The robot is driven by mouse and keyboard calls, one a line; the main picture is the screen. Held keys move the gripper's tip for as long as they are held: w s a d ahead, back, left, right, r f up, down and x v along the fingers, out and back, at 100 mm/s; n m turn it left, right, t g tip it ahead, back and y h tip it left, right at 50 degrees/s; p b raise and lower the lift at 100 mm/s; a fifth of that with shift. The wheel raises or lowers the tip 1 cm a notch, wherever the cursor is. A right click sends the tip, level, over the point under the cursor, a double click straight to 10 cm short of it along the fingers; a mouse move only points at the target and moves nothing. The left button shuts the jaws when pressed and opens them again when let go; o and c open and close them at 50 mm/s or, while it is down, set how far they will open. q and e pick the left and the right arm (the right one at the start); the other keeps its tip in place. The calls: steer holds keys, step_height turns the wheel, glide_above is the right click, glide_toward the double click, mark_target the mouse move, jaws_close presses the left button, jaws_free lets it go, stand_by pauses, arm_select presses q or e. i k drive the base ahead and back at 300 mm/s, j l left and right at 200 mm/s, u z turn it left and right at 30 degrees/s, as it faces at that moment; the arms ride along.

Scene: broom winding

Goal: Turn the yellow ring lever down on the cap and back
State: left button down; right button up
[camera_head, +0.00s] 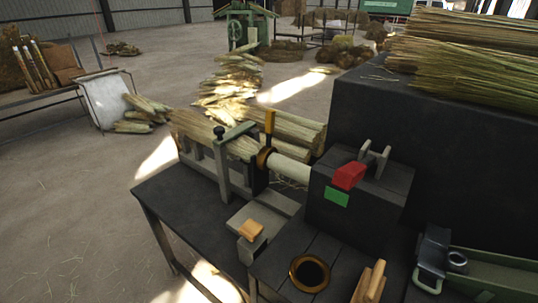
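The yellow lever (269,122) stands upright from a dark brown ring (265,157). The ring sits around the end of a pale cylinder, the cap (291,170), which joins the dark machine box (355,205). A bundle of straw (205,132) lies in the grey clamp frame (228,165) to the left of the ring. Neither of my grippers shows in the head view.
A red block (349,175) and a green plate (336,197) are on the box. A brass-rimmed bowl (309,273) and a wooden-handled tool (369,285) are in front. More straw (470,55) lies on the dark block at right. A green tray (495,272) is at lower right.

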mark_target(263, 154)
steer(key=i+j+z, duration=0.1)
steer(key=j+z, duration=1.05)
steer(key=k+j, duration=0.05)
steer(key=j, duration=0.05)
